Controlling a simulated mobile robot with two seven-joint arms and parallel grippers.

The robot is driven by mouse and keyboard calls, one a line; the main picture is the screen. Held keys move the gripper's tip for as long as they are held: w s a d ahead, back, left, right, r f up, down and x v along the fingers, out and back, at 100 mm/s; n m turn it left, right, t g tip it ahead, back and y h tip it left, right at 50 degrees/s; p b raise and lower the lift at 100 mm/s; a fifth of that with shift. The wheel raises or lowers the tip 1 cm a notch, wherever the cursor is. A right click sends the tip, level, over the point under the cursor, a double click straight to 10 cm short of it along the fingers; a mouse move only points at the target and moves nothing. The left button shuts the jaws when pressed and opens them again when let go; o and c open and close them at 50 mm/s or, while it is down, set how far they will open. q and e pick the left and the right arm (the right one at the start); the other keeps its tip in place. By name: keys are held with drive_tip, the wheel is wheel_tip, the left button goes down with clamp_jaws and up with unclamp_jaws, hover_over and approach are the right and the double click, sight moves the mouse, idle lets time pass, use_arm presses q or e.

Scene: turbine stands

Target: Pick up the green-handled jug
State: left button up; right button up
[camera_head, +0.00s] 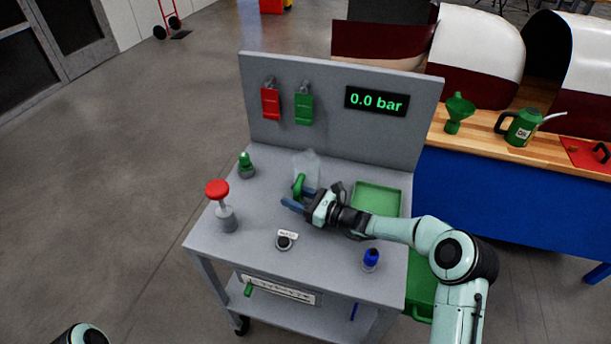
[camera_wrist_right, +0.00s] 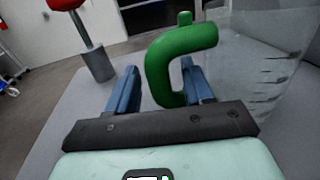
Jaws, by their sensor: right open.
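The jug (camera_head: 309,162) has a clear, see-through body and a green handle (camera_head: 299,185), and stands on the grey bench top near the back panel. In the right wrist view the green handle (camera_wrist_right: 180,48) is large and the clear body (camera_wrist_right: 268,60) is to its right. My right gripper (camera_head: 297,197) is open, its blue fingers at the handle. In the wrist view the fingers (camera_wrist_right: 158,72) are on either side of the handle's lower part; contact cannot be told. The right finger is partly hidden behind the handle. My left gripper is out of view.
A red-topped post (camera_head: 226,218), a green lamp (camera_head: 246,166), a black knob (camera_head: 284,242) and a blue item (camera_head: 371,259) stand on the bench (camera_head: 325,268). A green tray (camera_head: 376,197) lies right of the jug. The back panel (camera_head: 330,135) rises behind.

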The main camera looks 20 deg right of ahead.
clamp_jaws()
drive_tip(key=shift+r, duration=0.1)
wheel_tip(320, 180, up, 20)
drive_tip(key=p, duration=0.1)
drive_tip(key=shift+p, duration=0.3)
drive_tip(key=c, duration=0.5)
unclamp_jaws()
clamp_jaws()
drive_tip(key=shift+s, duration=0.1)
